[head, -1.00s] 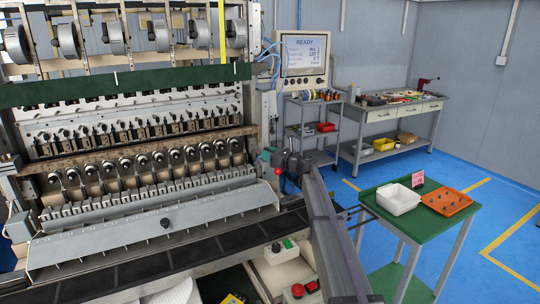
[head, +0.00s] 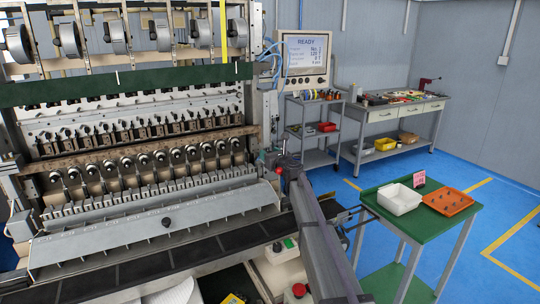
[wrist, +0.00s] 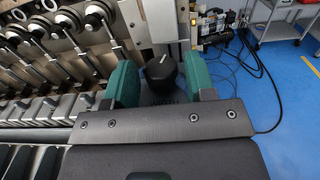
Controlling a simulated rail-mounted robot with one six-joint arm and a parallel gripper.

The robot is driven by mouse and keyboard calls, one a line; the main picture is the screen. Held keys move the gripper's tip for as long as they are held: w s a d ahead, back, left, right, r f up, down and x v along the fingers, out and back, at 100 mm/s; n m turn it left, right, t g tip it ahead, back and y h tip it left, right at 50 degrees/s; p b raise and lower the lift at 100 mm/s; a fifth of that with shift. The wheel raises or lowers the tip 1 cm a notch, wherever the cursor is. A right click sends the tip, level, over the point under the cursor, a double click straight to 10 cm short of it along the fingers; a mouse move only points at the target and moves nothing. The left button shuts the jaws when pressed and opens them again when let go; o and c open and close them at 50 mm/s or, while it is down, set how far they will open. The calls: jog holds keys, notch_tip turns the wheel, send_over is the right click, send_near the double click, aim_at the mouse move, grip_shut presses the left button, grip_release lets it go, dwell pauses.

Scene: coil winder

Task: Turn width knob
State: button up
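The width knob (wrist: 161,71) is black and round with a white pointer mark, seen in the wrist view at the machine's right end. The two green fingers of my gripper (wrist: 161,80) stand one on each side of it, with narrow gaps showing, so the gripper looks open around the knob. In the head view my gripper (head: 290,162) is at the right end of the winder, small and dark, and the knob cannot be made out there.
The coil winder (head: 155,220) fills the left, with a row of spindles beside my gripper. A red ball-ended part (head: 278,171) is close to my arm. A green table (head: 385,200) with a white bin (head: 399,199) and an orange tray (head: 447,203) stands right. A display reads READY (head: 305,52).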

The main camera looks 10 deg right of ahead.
jog(key=shift+o, duration=0.8)
notch_tip(320, 180, up, 10)
jog(key=p, duration=1)
jog(key=shift+r, duration=0.2)
jog(key=shift+f, duration=0.15)
jog(key=shift+f, duration=0.1)
